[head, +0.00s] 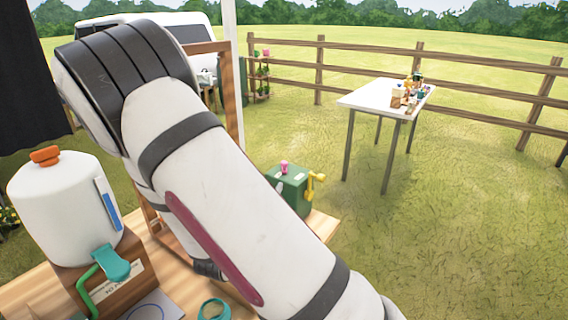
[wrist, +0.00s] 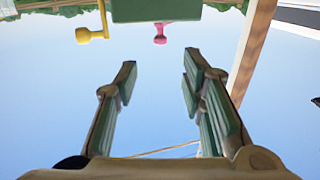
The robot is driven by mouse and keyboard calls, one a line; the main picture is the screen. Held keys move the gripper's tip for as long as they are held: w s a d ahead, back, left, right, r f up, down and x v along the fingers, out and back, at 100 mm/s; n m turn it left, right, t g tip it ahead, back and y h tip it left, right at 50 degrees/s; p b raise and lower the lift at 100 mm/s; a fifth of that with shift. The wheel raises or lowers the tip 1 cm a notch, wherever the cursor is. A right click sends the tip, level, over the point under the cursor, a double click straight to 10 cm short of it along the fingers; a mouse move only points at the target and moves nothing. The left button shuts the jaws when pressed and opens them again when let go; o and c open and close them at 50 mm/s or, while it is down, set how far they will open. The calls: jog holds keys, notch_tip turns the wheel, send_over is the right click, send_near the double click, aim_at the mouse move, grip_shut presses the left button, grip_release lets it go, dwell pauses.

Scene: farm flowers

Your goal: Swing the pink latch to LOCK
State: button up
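The pink latch (head: 284,167) shows as a small knob on top of the green box (head: 290,190), which stands at the far right end of the wooden table. In the wrist view the scene looks upside down: the pink latch (wrist: 160,36) hangs under the green box (wrist: 155,10) at the top. My gripper (wrist: 160,65) is open and empty, its two fingers apart and pointing towards the latch. The latch appears between the fingers and beyond their tips, without visible contact. My gripper is hidden in the head view. LOCK markings cannot be read.
A yellow crank (head: 316,186) sticks out beside the box; it also shows in the wrist view (wrist: 90,34). A white dispenser (head: 68,205) stands on the wooden table (head: 40,290) at the left, with a teal ring (head: 214,309) nearby. A wooden post (wrist: 254,45) rises right of my fingers.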

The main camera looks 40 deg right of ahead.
aim_at(283, 165)
jog(key=x, duration=1.3)
jog(key=shift+w+d, duration=0.15)
